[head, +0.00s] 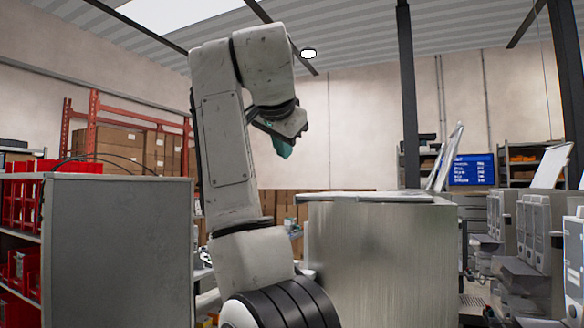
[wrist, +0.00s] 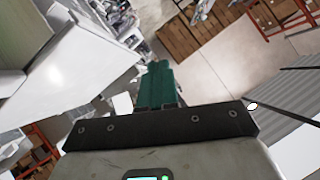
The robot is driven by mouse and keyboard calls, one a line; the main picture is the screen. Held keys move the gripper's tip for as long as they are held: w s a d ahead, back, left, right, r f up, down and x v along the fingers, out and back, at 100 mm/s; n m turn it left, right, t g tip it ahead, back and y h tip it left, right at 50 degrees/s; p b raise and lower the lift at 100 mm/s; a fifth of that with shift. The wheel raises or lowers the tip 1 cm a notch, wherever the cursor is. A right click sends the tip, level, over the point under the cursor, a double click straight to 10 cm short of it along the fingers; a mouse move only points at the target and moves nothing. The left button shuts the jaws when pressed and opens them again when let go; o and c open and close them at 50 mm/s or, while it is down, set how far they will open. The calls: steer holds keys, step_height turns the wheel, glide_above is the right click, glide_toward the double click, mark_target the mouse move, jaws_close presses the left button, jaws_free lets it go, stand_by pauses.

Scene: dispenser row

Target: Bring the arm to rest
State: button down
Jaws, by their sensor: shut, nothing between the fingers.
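My arm stands folded up in the middle of the head view, its upper links raised and the wrist bent downward. My gripper (head: 283,147) shows there as a small green tip at the end of the wrist, partly hidden by the wrist itself. In the wrist view my gripper (wrist: 157,72) shows its green fingers pressed together with no object between them. The gripper is in free air and touches nothing that I can see.
A metal cabinet (head: 375,260) stands just right of my arm, with flat items on its top. A grey cabinet (head: 118,255) with red bins (head: 25,200) stands left. Dispensers (head: 530,240) line the right side. A dark post (head: 408,100) rises behind the metal cabinet.

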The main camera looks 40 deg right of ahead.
steer(key=shift+w+v, duration=0.15)
steer(key=shift+v, duration=0.55)
steer(key=shift+w+v, duration=0.15)
steer(key=shift+v, duration=0.55)
steer(key=shift+a+r, duration=0.1)
steer(key=shift+a, duration=0.05)
